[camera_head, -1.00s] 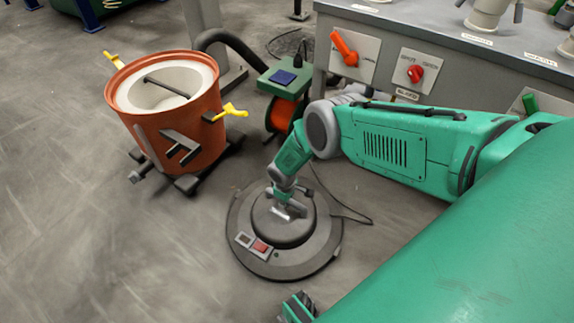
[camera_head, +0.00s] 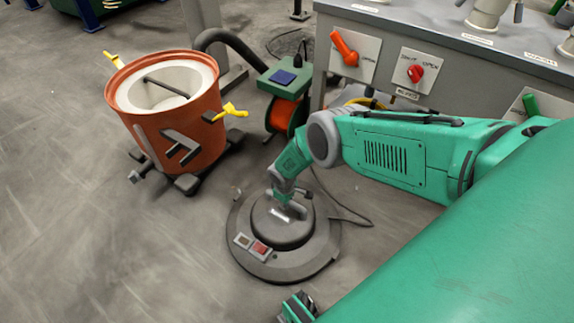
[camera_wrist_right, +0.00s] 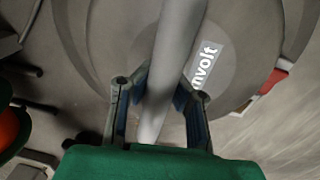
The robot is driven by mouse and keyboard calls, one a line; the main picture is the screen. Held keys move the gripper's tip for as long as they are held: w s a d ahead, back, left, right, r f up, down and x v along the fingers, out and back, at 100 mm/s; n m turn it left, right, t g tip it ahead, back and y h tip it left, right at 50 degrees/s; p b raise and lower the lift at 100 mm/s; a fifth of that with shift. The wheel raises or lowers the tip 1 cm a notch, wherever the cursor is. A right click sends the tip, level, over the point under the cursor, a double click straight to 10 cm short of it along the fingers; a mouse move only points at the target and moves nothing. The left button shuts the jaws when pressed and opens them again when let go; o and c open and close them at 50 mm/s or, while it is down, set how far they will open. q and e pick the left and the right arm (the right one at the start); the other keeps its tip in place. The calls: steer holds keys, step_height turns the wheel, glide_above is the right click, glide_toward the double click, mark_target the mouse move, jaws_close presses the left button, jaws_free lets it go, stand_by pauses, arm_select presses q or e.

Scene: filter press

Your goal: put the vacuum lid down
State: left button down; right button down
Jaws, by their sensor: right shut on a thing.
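The vacuum lid (camera_head: 270,262) is a round dark grey disc with a raised centre, a red switch and a small square panel. It is level, low over the floor or on it; I cannot tell which. My right gripper (camera_head: 287,207) is at the top of the lid and shut on its grey bar handle. In the right wrist view, the handle (camera_wrist_right: 170,70) runs between the two fingers of the right gripper (camera_wrist_right: 160,100), with white lettering on the lid (camera_wrist_right: 235,65) beside it.
An orange vacuum drum (camera_head: 150,135) with yellow latches stands open at the left. A black hose and a green box (camera_head: 286,80) with an orange reel are behind. A grey control cabinet (camera_head: 445,45) stands at the back right. Floor is clear at the lower left.

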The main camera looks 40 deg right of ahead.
steer(key=shift+f, duration=0.55)
steer(key=c, duration=2.2)
jaws_free()
steer(key=shift+s, duration=0.1)
steer(key=o, duration=0.6)
steer(key=shift+s, duration=0.1)
steer(key=shift+w+a+r, duration=0.15)
steer(key=shift+w+r, duration=0.05)
steer(key=shift+r, duration=0.55)
steer(key=r, duration=1)
steer(key=shift+s+a+r, duration=0.2)
steer(key=shift+s+a, duration=0.1)
steer(key=shift+a, duration=0.1)
